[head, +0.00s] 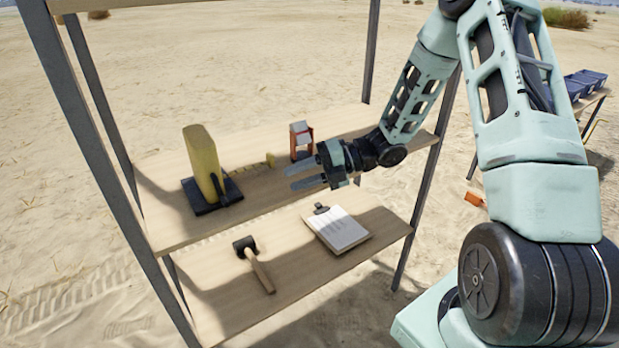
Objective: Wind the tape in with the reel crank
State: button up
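The yellow tape reel (203,160) stands upright on a black base on the upper of the two lower shelves, at the left. A dark crank (214,187) shows low on its right front side. A thin yellow tape (245,166) runs out from the reel to the right along the shelf. It ends at a small yellow block (270,159). My gripper (290,178) is open and empty, with its two fingers spread and pointing left. It hovers at the shelf's front, right of the reel and apart from the crank.
A red-framed object with a grey top (301,140) stands just behind my gripper. The shelf below holds a mallet (255,265) and a clipboard (336,229). Dark shelf posts (85,130) stand at the left and right. The shelf front between reel and gripper is clear.

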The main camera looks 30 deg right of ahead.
jog(key=shift+v, duration=1.2)
